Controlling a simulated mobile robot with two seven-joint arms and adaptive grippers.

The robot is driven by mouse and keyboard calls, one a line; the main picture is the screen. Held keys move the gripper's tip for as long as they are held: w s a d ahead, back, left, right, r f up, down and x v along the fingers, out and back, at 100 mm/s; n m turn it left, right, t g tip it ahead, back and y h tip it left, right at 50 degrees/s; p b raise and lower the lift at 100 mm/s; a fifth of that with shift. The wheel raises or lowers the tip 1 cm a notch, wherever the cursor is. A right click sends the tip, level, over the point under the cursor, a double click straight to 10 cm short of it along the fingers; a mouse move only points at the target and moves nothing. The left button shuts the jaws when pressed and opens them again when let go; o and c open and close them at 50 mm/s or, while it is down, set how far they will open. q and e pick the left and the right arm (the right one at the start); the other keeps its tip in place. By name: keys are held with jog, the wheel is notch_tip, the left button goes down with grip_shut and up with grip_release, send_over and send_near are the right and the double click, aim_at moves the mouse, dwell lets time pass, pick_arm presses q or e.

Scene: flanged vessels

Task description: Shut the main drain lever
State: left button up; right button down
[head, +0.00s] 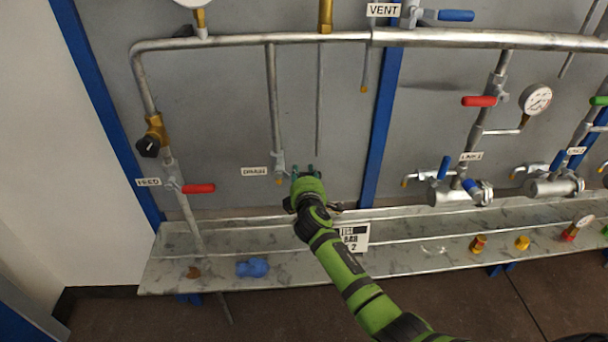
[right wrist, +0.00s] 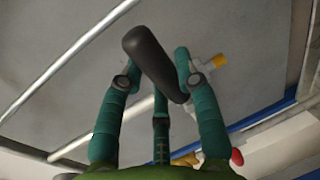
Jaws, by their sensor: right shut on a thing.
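The main drain valve (head: 279,162) sits at the foot of a thin vertical pipe, beside a small label (head: 255,171) that seems to read DRAIN. My right gripper (head: 304,172) is at the valve's right side and hides its lever in the head view. In the right wrist view the dark lever handle (right wrist: 150,62) runs slantwise between the teal fingers of my right gripper (right wrist: 155,88), which is shut on it. A brass-coloured end (right wrist: 220,60) shows just past the fingers. My left gripper is not in view.
A red feed lever (head: 198,188) is to the left, and a blue vent lever (head: 455,15) is high on the right. A marbled shelf (head: 210,270) runs below, with a blue object (head: 252,267) on it. A sign (head: 355,237) stands beside my forearm.

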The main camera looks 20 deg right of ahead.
jog(key=shift+w+d+r, duration=0.1)
jog(key=shift+d+r, duration=0.15)
jog(key=shift+r, duration=0.1)
jog(key=c, duration=0.9)
grip_release()
jog(key=shift+o, duration=0.2)
jog(key=shift+w+f, duration=0.1)
jog(key=shift+f, duration=0.15)
jog(key=shift+v, duration=0.8)
jog(key=v, duration=1)
jog(key=shift+s, duration=0.25)
